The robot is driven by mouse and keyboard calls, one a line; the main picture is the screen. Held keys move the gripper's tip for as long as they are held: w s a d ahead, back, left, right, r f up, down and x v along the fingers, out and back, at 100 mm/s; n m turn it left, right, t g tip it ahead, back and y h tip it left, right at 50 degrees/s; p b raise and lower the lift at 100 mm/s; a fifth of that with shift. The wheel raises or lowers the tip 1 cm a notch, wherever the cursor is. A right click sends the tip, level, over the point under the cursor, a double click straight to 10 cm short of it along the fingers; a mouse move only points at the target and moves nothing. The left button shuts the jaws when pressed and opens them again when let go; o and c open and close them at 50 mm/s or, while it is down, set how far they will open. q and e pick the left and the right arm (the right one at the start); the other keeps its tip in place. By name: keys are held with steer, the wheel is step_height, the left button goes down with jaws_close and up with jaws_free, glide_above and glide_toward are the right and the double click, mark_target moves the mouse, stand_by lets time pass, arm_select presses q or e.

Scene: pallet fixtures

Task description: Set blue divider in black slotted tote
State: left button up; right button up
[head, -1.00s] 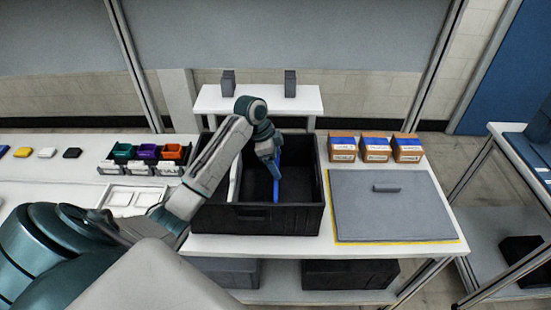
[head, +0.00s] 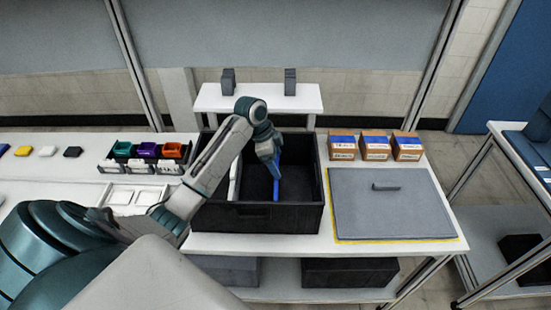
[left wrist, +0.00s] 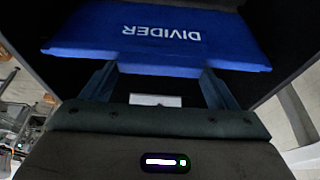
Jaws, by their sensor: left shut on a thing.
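The blue divider (head: 276,178) is inside the black slotted tote (head: 262,218), standing on edge near the middle. In the left wrist view the divider (left wrist: 160,35) shows its printed word upside down, at the top of the picture. My left gripper (head: 268,155) reaches into the tote from above and is shut on the divider; its fingers (left wrist: 158,88) meet the divider's near edge. A white panel (head: 234,180) stands in the tote to the left of the divider. The tote's slots and the divider's lower edge are hard to make out. My right gripper is not in view.
A grey lid-like panel (head: 395,212) with a handle lies right of the tote. Several cartons (head: 375,146) stand behind it. Small coloured bins (head: 147,150) and a white tray (head: 134,197) are to the left. A raised white shelf (head: 258,98) is behind.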

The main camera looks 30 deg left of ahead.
arm_select(q)
steer(key=shift+f, duration=0.45)
stand_by(0.4)
steer(key=o, duration=1.3)
steer(key=shift+s+a+r+b, duration=0.1)
steer(key=shift+a+r+b, duration=0.15)
steer(key=shift+r+b, duration=0.2)
steer(key=b+v, duration=0.3)
steer(key=v, duration=0.7)
steer(key=shift+d, duration=0.15)
